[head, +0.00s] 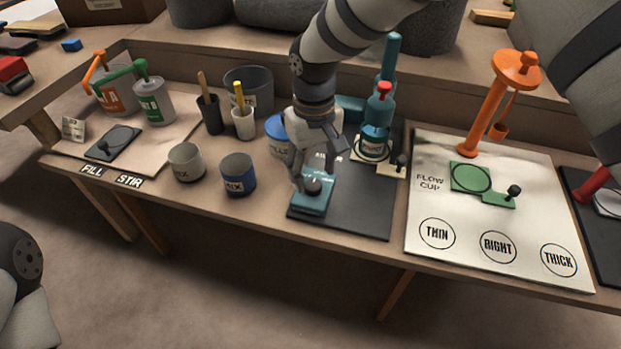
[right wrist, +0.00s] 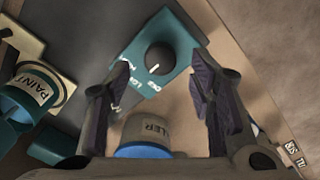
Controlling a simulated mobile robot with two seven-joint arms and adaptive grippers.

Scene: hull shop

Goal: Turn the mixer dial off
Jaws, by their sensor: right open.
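The mixer is teal, with a front panel (head: 312,204) at the near edge of a dark mat and a tall column (head: 391,55) behind it. Its black round dial (right wrist: 158,57) sits on the teal panel (right wrist: 178,35) in the right wrist view. A short white mark on the dial points toward the bottom of that picture, on the side of small lettering that is hard to read. My right gripper (head: 312,180) is open over the dial, which also shows in the head view (head: 313,187). Its fingertips (right wrist: 163,85) are spread wide; contact cannot be told. My left gripper is out of view.
A white flow-cup board (head: 432,190) lies to the right. Open floor lies before the bench.

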